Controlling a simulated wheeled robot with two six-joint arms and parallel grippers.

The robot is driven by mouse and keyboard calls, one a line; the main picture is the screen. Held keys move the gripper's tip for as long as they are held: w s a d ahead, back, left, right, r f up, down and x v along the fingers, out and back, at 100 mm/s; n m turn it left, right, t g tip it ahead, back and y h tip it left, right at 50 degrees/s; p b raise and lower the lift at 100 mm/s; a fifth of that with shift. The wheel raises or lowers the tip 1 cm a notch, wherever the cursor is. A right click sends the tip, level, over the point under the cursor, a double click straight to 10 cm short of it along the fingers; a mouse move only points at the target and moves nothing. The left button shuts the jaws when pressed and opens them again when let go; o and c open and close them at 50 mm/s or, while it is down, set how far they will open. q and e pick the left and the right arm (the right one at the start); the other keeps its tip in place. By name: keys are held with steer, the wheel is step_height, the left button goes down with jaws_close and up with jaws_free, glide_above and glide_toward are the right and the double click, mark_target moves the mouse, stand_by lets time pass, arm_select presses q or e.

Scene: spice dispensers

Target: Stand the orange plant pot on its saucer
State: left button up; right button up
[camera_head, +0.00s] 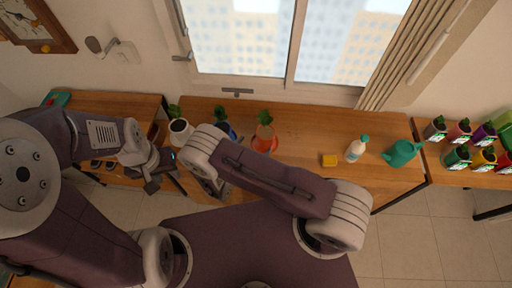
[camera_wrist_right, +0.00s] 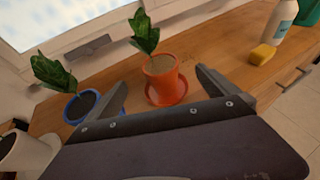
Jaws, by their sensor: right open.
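The orange plant pot (camera_head: 264,132) with a green plant stands upright on the wooden table, behind my right arm in the head view. It also shows in the right wrist view (camera_wrist_right: 161,69). Its orange saucer (camera_wrist_right: 184,94) shows around the pot's base; I cannot tell whether the pot is fully seated in it. My right gripper (camera_wrist_right: 165,92) is open and empty, its fingers to either side of the pot and saucer in the picture, apparently not touching them. In the head view my right arm mostly hides that gripper. My left gripper (camera_head: 157,184) is at the left, its jaws unclear.
A blue pot (camera_wrist_right: 80,106) and a white pot (camera_wrist_right: 24,152) with plants stand left of the orange pot. A yellow sponge (camera_head: 329,160), white bottle (camera_head: 356,149) and green watering can (camera_head: 402,153) stand to the right. Table between pot and sponge is clear.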

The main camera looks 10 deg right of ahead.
steer(key=s+d+r+m+g, duration=0.9)
steer(key=d+m+g, duration=0.2)
steer(key=m, duration=0.3)
steer(key=s+a+r+m+t+y, duration=0.1)
steer(key=s+a+r+m+y, duration=0.1)
steer(key=r+m+y, duration=0.6)
steer(key=s+m+y, duration=0.1)
steer(key=m, duration=0.5)
steer(key=shift+s+a+t, duration=0.3)
steer(key=shift+a+t, duration=0.1)
